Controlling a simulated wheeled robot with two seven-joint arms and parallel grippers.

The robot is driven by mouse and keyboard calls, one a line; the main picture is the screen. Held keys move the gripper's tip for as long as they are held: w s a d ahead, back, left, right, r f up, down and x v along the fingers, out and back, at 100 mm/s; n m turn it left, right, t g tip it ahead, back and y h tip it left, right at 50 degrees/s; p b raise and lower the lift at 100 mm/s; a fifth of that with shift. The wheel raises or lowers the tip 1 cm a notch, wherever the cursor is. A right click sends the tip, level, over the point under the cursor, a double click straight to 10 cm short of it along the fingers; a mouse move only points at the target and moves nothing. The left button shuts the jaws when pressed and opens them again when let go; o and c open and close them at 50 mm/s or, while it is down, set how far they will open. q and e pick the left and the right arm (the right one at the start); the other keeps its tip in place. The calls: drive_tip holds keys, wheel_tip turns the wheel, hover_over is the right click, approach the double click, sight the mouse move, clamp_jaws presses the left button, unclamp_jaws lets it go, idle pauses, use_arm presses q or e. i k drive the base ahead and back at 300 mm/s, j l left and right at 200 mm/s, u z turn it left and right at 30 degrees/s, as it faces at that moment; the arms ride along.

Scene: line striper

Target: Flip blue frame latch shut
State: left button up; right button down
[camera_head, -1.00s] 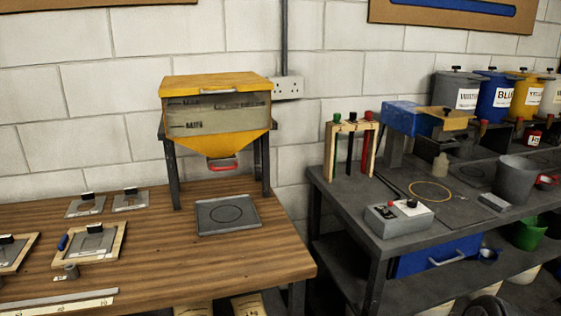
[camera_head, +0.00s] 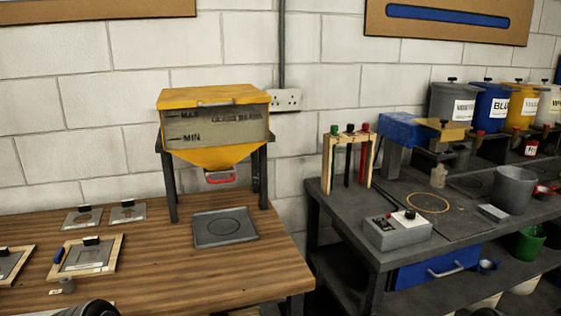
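A wooden frame (camera_head: 113,254) with a grey plate in it lies on the wooden bench at the left. A small blue piece (camera_head: 58,256) sits at the frame's left edge and looks like the blue latch. It is too small to tell whether it is open or shut. A dark clip (camera_head: 91,241) is at the frame's far edge. A dark rounded part of mine shows at the bottom edge, in front of the frame and apart from it. Neither gripper's fingers are in view.
Another wooden frame (camera_head: 22,256) lies at the far left, with two small plates behind. A yellow hopper (camera_head: 212,97) stands over a grey plate (camera_head: 224,228). The bench's front middle is clear.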

sight(57, 258)
drive_tip(key=u, duration=1.45)
